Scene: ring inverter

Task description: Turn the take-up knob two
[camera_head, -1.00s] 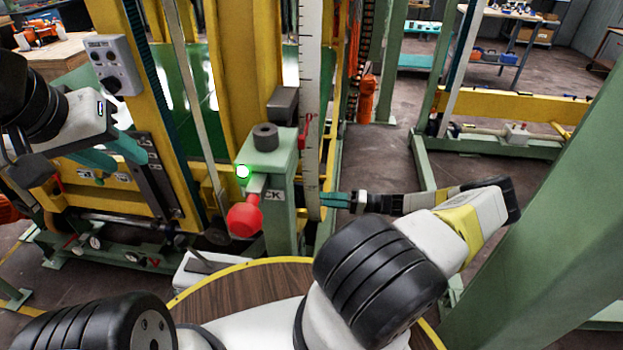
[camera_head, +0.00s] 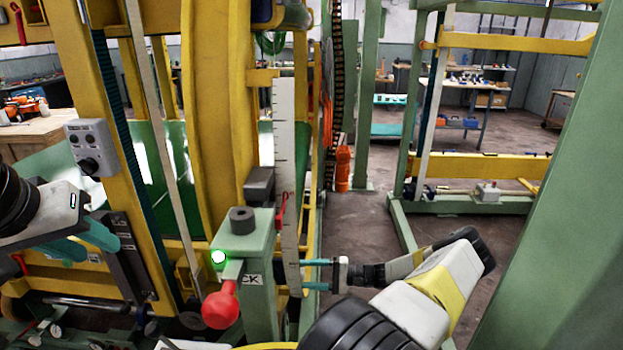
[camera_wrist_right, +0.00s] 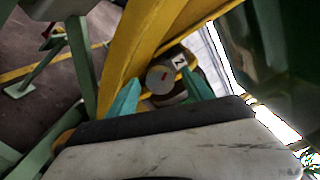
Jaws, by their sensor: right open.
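A round grey knob with a red mark (camera_wrist_right: 160,79) shows in the right wrist view. A small white label with a dark character (camera_wrist_right: 180,61) sits beside it; I read it as possibly a 2. My right gripper (camera_wrist_right: 159,84) is open, with one teal finger on each side of the knob in the picture. I cannot tell whether the fingers touch it. In the head view my right gripper (camera_head: 318,274) points left toward the frame beside the white ruler; the knob is hidden there. My left gripper (camera_head: 82,243) is open and empty at the left, before the yellow frame.
A green post with a red ball handle (camera_head: 221,306), a lit green lamp (camera_head: 218,257) and a dark cap (camera_head: 242,220) stands between my arms. A grey control box (camera_head: 90,147) hangs on the left yellow upright. A large green column (camera_head: 560,240) stands at the right.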

